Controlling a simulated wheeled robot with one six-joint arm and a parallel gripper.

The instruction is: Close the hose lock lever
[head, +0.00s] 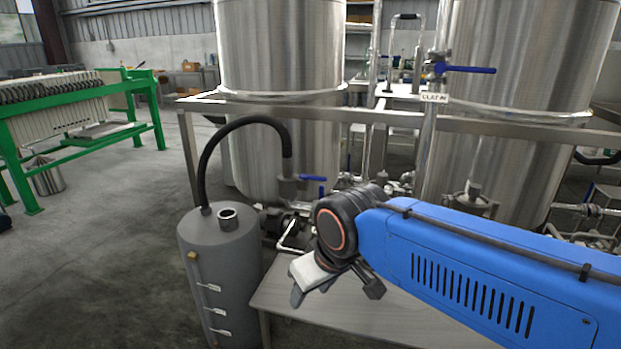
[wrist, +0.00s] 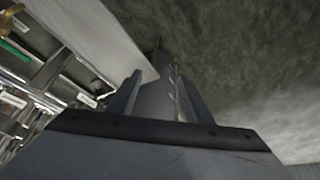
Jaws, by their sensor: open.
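A black hose (head: 241,125) arches from the top of a grey cylindrical tank (head: 222,270) to a grey coupling (head: 289,188) at the frame. A blue lever (head: 312,178) sticks out to the right beside the coupling. I cannot tell whether it is the hose lock lever, nor make out a separate lock. My gripper (head: 335,292) is open and empty, low over the grey table, right of the tank and below the coupling. In the wrist view its two fingers (wrist: 155,100) stand apart, with the grey tank (wrist: 158,97) beyond them. The coupling is not clear there.
The grey table (head: 340,318) lies under my gripper. Behind it a metal frame (head: 350,115) carries two large steel tanks (head: 280,45), with pipes between them. Another blue valve handle (head: 470,69) sits higher right.

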